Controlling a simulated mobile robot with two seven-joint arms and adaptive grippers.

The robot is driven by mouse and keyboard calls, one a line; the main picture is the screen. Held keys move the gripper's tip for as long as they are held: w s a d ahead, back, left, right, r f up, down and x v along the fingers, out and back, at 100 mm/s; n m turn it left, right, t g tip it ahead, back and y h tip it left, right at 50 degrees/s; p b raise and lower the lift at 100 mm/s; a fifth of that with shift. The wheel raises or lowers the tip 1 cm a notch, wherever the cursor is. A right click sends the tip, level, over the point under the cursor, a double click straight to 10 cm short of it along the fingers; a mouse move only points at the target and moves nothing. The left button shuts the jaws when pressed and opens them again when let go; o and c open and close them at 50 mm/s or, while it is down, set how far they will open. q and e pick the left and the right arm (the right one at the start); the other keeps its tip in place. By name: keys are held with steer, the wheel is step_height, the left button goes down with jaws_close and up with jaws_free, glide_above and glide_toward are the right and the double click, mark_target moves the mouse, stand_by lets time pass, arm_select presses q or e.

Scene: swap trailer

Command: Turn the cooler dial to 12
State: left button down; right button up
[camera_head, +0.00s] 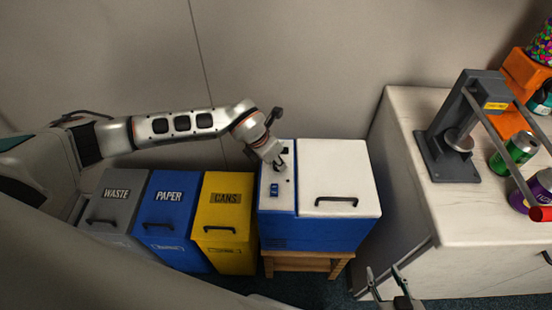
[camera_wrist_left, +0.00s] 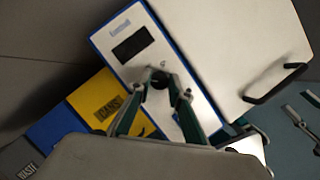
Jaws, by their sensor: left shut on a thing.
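The cooler (camera_head: 335,228) is blue with a white lid and stands on a wooden stool. Its white control strip (camera_head: 284,205) has a small display (camera_head: 274,190), which looks dark in the left wrist view (camera_wrist_left: 132,44); I cannot read any number. My left gripper (camera_head: 279,166) reaches down onto the strip from above. In the left wrist view its fingers (camera_wrist_left: 160,84) are shut on the small dark dial (camera_wrist_left: 159,79), which they partly hide. The dial's setting cannot be read.
The waste bin (camera_head: 107,207), paper bin (camera_head: 167,215) and yellow cans bin (camera_head: 226,225) stand left of the cooler. A white counter (camera_head: 410,120) on the right holds a grey can press (camera_head: 450,155), a green can (camera_head: 514,152) and an orange dispenser (camera_head: 526,75). The wall is close behind.

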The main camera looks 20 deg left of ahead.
arm_select(q)
steer(key=shift+s+f+n, duration=0.1)
steer(key=shift+n, duration=0.2)
steer(key=c, duration=1.8)
jaws_free()
steer(key=shift+c, duration=0.2)
steer(key=shift+r, duration=0.35)
steer(key=v, duration=1.1)
steer(key=shift+r, duration=0.2)
steer(key=shift+s, duration=0.1)
